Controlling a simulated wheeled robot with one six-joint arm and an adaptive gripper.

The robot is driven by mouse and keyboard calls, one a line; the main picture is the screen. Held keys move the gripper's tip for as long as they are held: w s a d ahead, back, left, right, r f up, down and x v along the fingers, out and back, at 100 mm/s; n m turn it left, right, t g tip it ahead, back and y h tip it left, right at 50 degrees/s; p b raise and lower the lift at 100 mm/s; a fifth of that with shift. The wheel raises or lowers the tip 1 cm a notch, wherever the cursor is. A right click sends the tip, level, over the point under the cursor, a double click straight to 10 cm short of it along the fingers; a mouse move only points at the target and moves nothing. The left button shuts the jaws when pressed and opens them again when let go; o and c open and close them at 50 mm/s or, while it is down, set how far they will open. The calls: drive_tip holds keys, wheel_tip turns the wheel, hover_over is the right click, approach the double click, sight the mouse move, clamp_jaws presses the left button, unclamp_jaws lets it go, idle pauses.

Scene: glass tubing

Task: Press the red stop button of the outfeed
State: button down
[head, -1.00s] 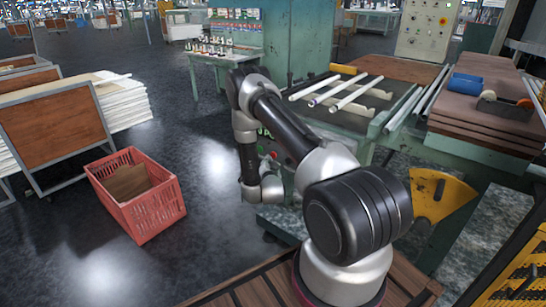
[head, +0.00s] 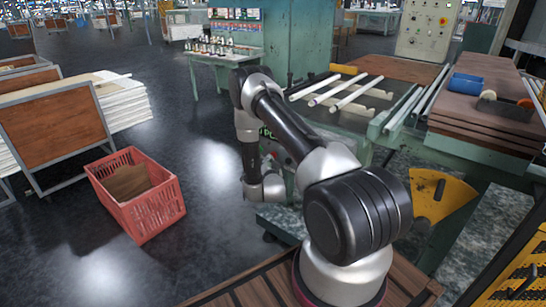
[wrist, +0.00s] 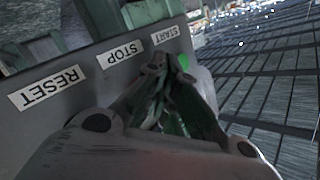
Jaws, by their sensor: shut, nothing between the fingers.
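In the wrist view, a grey control panel (wrist: 72,96) carries the labels RESET (wrist: 47,87), STOP (wrist: 120,54) and START (wrist: 165,35), shown upside down. My gripper (wrist: 156,64) is shut and empty, with its tips in front of the panel close to the STOP and START labels. Part of a green button (wrist: 184,62) shows just right of the fingertips, by START. The red stop button is not visible in the wrist view; my fingers cover the area by the STOP label. I cannot tell whether the fingertips touch it.
The outfeed table (head: 345,119) with white glass tubes (head: 357,92) stands behind my arm. A red crate (head: 137,195) sits on the floor at left. A yellow guard (head: 436,196) is at right. Open floor lies between crate and machine.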

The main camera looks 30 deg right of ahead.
drive_tip(key=shift+w+d, duration=0.2)
drive_tip(key=shift+d, duration=0.25)
idle(0.6)
drive_tip(key=shift+a, duration=0.1)
drive_tip(key=shift+s+a, duration=0.35)
drive_tip(key=shift+a, duration=0.4)
drive_tip(key=shift+s+a, duration=0.3)
drive_tip(key=shift+a, duration=0.5)
drive_tip(key=shift+s+a, duration=0.25)
drive_tip(key=shift+a, duration=0.5)
drive_tip(key=shift+s+a, duration=0.3)
drive_tip(key=shift+a, duration=0.5)
